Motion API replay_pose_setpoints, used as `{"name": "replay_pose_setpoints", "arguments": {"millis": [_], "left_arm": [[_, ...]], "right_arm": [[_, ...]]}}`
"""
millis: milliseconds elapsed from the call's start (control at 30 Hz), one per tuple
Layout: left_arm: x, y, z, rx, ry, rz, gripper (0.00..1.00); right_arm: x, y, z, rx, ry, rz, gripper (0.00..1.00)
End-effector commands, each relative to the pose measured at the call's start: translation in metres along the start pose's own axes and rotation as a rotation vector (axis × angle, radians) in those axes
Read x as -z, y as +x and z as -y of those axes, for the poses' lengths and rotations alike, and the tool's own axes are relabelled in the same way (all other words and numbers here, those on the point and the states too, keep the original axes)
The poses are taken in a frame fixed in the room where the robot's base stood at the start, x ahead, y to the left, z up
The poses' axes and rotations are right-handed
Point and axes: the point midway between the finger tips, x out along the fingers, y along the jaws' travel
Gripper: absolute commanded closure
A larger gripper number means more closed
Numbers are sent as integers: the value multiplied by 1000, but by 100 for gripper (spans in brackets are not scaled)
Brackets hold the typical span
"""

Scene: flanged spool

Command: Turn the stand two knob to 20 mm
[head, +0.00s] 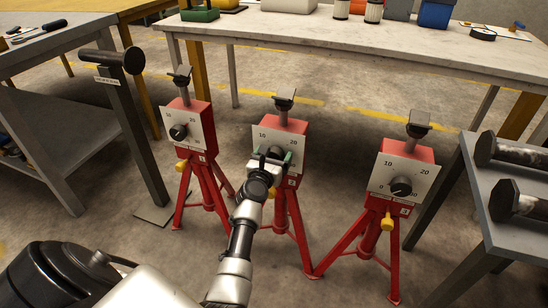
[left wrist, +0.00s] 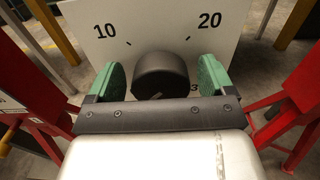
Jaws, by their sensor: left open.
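The middle red stand (head: 292,127), which I take as stand two, has a white dial plate (head: 295,147) marked 10 and 20. Its dark round knob (left wrist: 162,72) sits below and between those marks in the left wrist view. My left gripper (head: 275,158) is at this knob in the head view. In the left wrist view its green fingers (left wrist: 161,78) are open, one on each side of the knob, with small gaps showing. The lower dial is partly hidden by my gripper. My right gripper is not in view.
Similar red stands are at left (head: 188,118) and right (head: 402,170), with splayed legs near the middle one. A long table (head: 400,50) stands behind. A grey cart (head: 510,205) with dark spools is at right, a workbench (head: 50,100) at left.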

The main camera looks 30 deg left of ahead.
Motion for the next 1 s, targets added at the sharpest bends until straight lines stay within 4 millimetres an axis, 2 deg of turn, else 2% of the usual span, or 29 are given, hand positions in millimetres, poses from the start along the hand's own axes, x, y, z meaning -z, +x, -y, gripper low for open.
{"name": "replay_pose_setpoints", "arguments": {"millis": [267, 600, 1000], "left_arm": [[0, 1, 0, 0, 1, 0, 17], [0, 1, 0, 0, 1, 0, 66], [0, 1, 1, 0, 85, -1, 66]], "right_arm": [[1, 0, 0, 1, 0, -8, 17], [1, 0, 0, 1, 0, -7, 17], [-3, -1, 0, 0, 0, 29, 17]]}}
